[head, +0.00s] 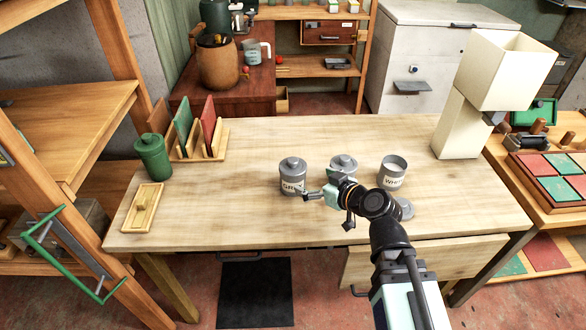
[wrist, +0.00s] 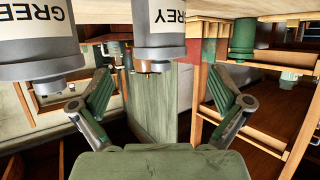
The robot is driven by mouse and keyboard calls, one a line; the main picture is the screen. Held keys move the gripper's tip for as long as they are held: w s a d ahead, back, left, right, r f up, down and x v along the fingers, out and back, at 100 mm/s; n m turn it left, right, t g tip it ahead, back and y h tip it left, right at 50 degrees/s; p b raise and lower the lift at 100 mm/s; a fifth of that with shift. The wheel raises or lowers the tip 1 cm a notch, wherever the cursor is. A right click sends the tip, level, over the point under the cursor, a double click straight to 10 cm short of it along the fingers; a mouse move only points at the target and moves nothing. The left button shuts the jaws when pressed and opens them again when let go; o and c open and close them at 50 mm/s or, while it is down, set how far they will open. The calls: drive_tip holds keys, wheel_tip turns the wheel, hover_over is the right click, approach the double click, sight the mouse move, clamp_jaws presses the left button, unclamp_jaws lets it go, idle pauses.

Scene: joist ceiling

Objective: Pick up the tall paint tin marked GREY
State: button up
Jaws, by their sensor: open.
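A grey lidded tin (head: 292,172) with a white label reading GREY stands on the wooden workbench. In the wrist view, which is upside down, this grey tin (wrist: 159,45) shows between my open fingers and beyond them, with its label partly cut off. My gripper (head: 315,190) is just right of the tin in the head view, and its fingers (wrist: 160,80) hold nothing. A second grey lidded tin (head: 343,161) is partly hidden behind my gripper; it shows at the left in the wrist view (wrist: 40,55), its label starting GRE, the end unclear.
An open tin (head: 393,172) marked WHITE stands to the right, with a loose lid (head: 404,208) in front. A green canister (head: 153,157), a rack (head: 205,150) of boards and a small wooden tray (head: 142,208) are at the left.

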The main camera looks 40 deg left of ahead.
sight(294, 171)
drive_tip(key=shift+r+p, duration=0.25)
drive_tip(key=shift+p, duration=0.3)
drive_tip(key=x, duration=0.5)
drive_tip(key=shift+f, duration=0.35)
drive_tip(key=p+x, duration=0.1)
drive_tip(key=x, duration=0.3)
drive_tip(key=shift+w+a+p, duration=0.15)
drive_tip(key=shift+a+p, duration=0.2)
drive_tip(key=shift+p, duration=0.05)
drive_tip(key=shift+a+f, duration=0.1)
drive_tip(key=shift+a, duration=0.05)
drive_tip(key=c, duration=1.8)
